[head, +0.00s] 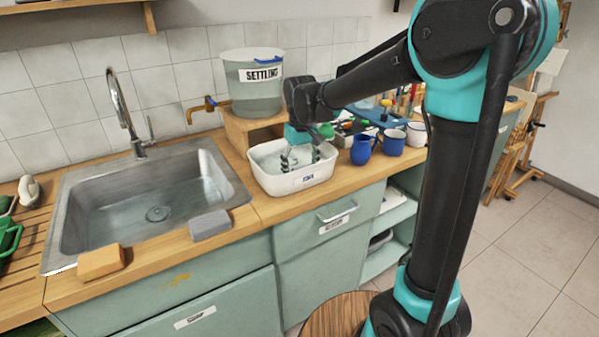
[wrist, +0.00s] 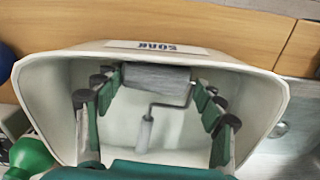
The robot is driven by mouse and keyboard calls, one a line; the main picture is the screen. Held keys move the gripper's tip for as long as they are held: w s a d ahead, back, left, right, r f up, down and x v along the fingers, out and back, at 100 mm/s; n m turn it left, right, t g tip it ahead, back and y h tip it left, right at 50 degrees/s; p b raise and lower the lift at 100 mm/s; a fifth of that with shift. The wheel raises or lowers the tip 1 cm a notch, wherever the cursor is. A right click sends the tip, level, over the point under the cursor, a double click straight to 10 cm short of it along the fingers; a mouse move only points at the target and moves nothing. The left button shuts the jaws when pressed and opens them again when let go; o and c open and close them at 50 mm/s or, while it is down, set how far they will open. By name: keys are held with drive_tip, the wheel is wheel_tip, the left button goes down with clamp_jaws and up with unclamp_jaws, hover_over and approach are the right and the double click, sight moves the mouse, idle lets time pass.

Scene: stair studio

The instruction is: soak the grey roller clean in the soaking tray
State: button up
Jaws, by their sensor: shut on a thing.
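The white soaking tray (head: 292,186) stands on the wooden counter, right of the sink. It also shows in the wrist view (wrist: 262,95), where its label reads upside down. My gripper (head: 302,158) reaches down into the tray. In the wrist view my gripper (wrist: 157,84) is shut on the grey roller (wrist: 156,78), with a finger at each end of its sleeve. The roller lies inside the tray close to the labelled wall. Its bent wire and pale handle (wrist: 144,134) extend toward my palm side. I cannot tell whether it touches the bottom.
A metal sink (head: 150,205) is at the left, with an orange sponge (head: 101,262) and a grey block (head: 210,225) on its front edge. The settling bucket (head: 252,85) stands on a wooden box behind the tray. A blue mug (head: 362,149) is close on the tray's right.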

wheel_tip(320, 180, up, 11)
drive_tip(key=shift+f, duration=0.15)
idle(1.0)
idle(1.9)
wheel_tip(320, 180, up, 4)
idle(0.6)
idle(0.4)
